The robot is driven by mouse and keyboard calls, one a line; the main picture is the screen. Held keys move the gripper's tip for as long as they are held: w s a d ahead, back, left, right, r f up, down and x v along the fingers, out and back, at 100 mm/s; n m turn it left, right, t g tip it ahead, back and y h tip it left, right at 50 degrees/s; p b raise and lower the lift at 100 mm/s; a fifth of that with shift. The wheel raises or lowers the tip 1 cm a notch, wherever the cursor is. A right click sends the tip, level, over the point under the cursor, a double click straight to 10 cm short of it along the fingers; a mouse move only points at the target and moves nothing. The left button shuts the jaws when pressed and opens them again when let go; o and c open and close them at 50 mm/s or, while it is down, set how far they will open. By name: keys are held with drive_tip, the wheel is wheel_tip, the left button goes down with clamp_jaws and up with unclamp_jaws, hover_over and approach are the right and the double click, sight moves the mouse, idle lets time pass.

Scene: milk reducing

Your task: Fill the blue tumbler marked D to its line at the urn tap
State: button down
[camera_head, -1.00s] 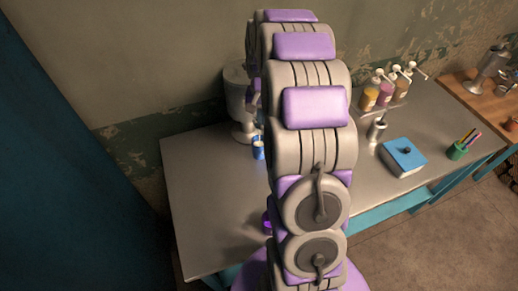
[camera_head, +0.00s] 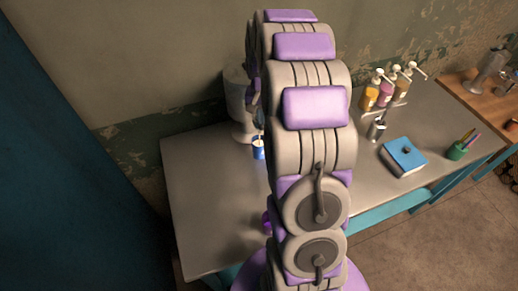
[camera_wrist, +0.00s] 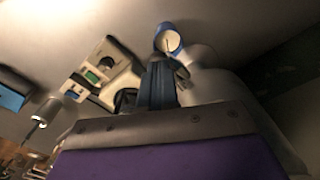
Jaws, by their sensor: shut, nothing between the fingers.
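The blue tumbler (camera_head: 259,150) stands on the grey table at the foot of the pale urn (camera_head: 236,105), partly hidden by my arm in the head view. In the wrist view the tumbler (camera_wrist: 168,38) shows its open top and blue side, with the urn (camera_wrist: 208,75) to its right. My gripper (camera_wrist: 160,70) is shut and empty; its dark fingers point toward the tumbler and appear just short of it in the picture. I cannot tell whether they touch. The D mark, the fill line and the tap cannot be made out. My arm hides the gripper in the head view.
Pump bottles (camera_head: 385,88), a metal cup (camera_head: 377,128), a blue book-like box (camera_head: 403,156) and a green pen cup (camera_head: 457,151) stand on the right. A beige machine with a green display (camera_wrist: 100,72) is left of the fingers. The table's left part (camera_head: 205,180) is clear.

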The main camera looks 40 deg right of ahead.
wheel_tip(320, 180, up, 7)
drive_tip(key=p, duration=0.2)
drive_tip(key=shift+p, duration=0.4)
idle(0.6)
